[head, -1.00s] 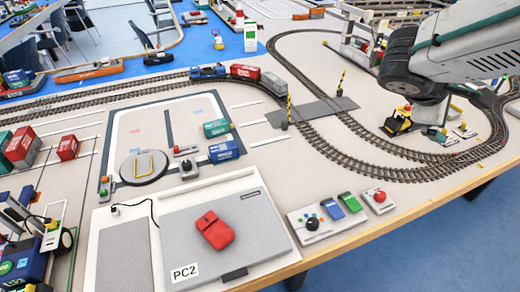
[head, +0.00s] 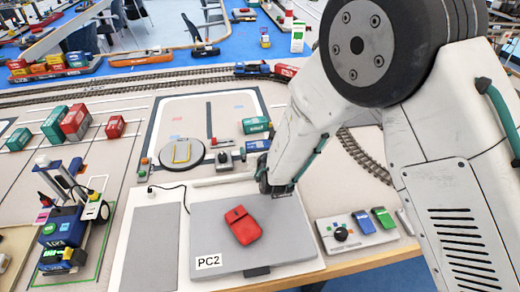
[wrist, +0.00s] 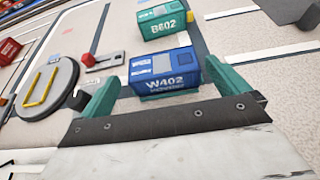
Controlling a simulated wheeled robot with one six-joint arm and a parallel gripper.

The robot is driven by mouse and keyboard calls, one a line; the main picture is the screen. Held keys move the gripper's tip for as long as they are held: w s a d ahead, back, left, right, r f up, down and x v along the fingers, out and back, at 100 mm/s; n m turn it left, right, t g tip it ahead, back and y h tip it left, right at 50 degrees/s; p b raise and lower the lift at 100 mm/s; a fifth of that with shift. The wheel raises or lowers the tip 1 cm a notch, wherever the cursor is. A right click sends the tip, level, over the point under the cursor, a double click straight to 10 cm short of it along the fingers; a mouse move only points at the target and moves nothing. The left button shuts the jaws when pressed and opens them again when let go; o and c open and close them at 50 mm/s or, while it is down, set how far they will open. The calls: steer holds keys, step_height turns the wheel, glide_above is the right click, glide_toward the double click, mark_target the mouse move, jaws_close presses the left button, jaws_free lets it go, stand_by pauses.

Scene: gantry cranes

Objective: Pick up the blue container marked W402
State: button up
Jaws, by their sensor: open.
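The blue container marked W402 (wrist: 163,69) lies straight ahead of my gripper in the wrist view, its marked side facing me. In the head view only part of the blue container (head: 257,146) shows, with my arm to its right. My gripper (wrist: 148,72) is open and empty, with two green fingers. In the head view my gripper (head: 275,186) is low over the back edge of the grey laptop-like panel.
A teal container marked B602 (wrist: 162,20) stands just behind the blue one. A round turntable with a yellow bar (wrist: 45,87) and a small red-knobbed block (wrist: 101,60) are to the left.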

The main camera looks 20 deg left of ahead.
mark_target(259, 144)
steer(key=x, duration=0.6)
steer(key=shift+w+f, duration=0.2)
steer(key=c, duration=0.9)
